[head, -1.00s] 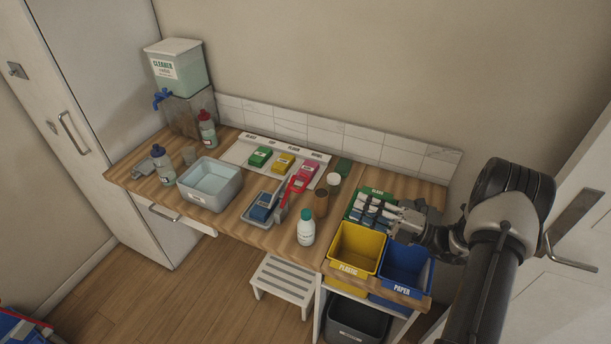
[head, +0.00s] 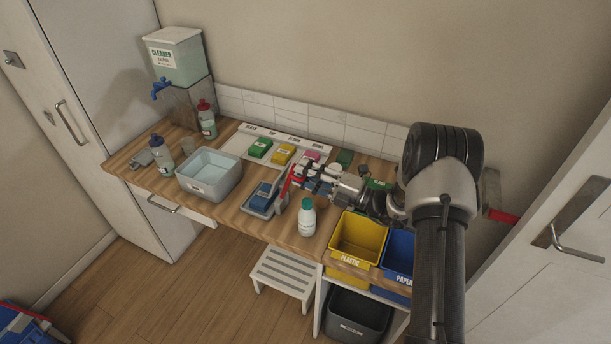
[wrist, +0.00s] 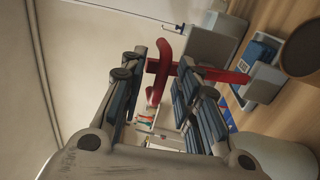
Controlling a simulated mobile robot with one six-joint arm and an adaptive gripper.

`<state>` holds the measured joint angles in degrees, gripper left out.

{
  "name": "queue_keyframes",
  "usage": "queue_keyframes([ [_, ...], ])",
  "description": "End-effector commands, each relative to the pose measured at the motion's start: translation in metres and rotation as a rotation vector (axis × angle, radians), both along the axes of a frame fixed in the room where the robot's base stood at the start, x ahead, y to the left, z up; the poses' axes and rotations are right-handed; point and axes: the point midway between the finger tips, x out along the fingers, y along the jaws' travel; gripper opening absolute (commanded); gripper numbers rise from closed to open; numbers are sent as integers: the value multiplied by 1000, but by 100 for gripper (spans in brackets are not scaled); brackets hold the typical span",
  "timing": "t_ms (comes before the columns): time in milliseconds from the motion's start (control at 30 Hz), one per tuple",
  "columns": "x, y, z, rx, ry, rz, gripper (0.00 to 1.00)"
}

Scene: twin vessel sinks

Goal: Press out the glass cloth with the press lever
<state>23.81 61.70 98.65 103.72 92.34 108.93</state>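A blue cloth (head: 261,196) lies in the small grey press tray (head: 256,210) on the wooden counter. The red press lever (head: 286,184) stands raised and tilted at the tray's right side. My gripper (head: 304,173) is at the upper end of the lever. In the wrist view my gripper (wrist: 160,66) is open, with the lever's red crossbar (wrist: 163,62) between its spread fingers. I cannot tell if a finger touches it. The blue cloth (wrist: 262,50) also shows in the wrist view, beyond the lever's red arm (wrist: 215,74).
A white bottle with a green cap (head: 307,218) stands close to the right of the press. A grey basin (head: 210,188) is to its left. Green (head: 260,147), yellow (head: 283,153) and pink cloths lie behind. Yellow (head: 357,240) and blue bins are at right.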

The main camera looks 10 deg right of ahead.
Motion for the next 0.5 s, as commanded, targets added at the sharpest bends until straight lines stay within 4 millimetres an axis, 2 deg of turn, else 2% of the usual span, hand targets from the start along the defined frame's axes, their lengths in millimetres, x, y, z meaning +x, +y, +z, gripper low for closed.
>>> queue_keyframes([
  [300, 2, 3, 1, 0, 0, 0, 30],
  [500, 2, 3, 0, -1, 1, 0, 17],
])
